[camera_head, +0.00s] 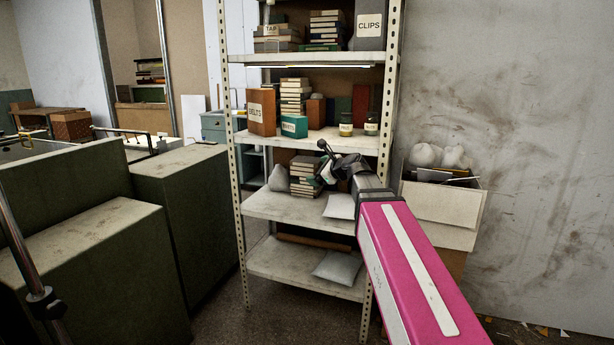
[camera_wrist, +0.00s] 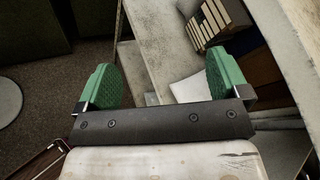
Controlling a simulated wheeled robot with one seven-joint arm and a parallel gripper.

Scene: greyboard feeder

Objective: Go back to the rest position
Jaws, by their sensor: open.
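My gripper (camera_wrist: 162,84) is open in the wrist view, its two green pads wide apart with nothing between them. In the head view my gripper (camera_head: 325,166) is at the end of my pink arm, in front of the shelf unit's (camera_head: 313,142) middle levels. A stack of books (camera_head: 304,176) stands on the shelf behind it, partly hidden by it. A stack also shows at the top right of the wrist view (camera_wrist: 212,22). I cannot tell from the head view whether the gripper touches anything.
Green cabinets (camera_head: 95,270) stand to the left. A box with pale bundles (camera_head: 440,205) is right of the shelf. Light cushions lie on the lower shelves (camera_head: 338,266). Boxes and jars fill the shelf above (camera_head: 262,112). Some floor shows between cabinets and shelf (camera_head: 250,318).

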